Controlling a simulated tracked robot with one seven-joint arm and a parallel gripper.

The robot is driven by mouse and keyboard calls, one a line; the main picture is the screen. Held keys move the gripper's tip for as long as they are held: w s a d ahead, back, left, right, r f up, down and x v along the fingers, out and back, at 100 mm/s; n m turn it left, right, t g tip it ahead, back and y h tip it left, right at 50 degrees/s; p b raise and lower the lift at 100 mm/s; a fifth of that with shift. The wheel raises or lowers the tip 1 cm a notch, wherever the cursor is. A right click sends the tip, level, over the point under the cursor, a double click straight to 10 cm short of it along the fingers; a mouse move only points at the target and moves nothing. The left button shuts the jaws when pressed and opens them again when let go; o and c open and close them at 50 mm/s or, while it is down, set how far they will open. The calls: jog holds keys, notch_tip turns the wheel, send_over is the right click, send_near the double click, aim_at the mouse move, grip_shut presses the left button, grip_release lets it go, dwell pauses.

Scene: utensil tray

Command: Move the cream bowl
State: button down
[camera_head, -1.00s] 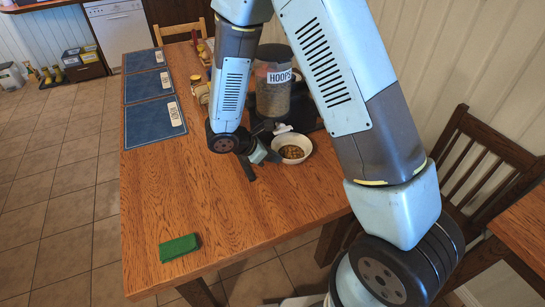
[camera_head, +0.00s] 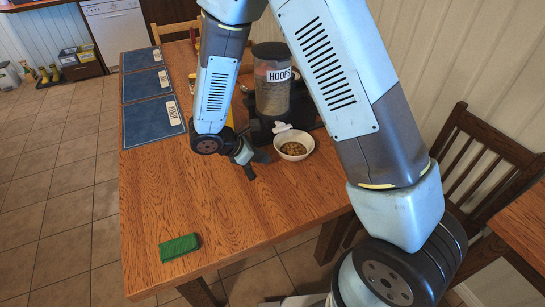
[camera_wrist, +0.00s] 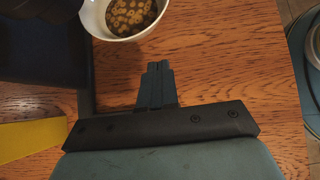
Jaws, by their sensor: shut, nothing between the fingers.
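The cream bowl (camera_head: 294,157) stands upright on the wooden table beneath the cereal dispenser's white spout, with cereal hoops in it. In the wrist view the bowl (camera_wrist: 92,18) is cut off by the top edge, just beyond and left of my fingertips. My gripper (camera_head: 257,166) is low over the table to the left of the bowl, apart from it. In the wrist view my gripper (camera_wrist: 158,68) has its fingers together with nothing between them.
The cereal dispenser (camera_head: 272,90), labelled HOOPS, stands behind the bowl. Blue placemats (camera_head: 150,121) line the table's left side. A green block (camera_head: 179,247) lies near the front edge. A yellow object (camera_wrist: 30,140) shows left of my gripper. The table's front middle is clear.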

jog(key=v, duration=0.8)
jog(key=c, duration=1.8)
grip_release()
jog(key=shift+r, duration=0.1)
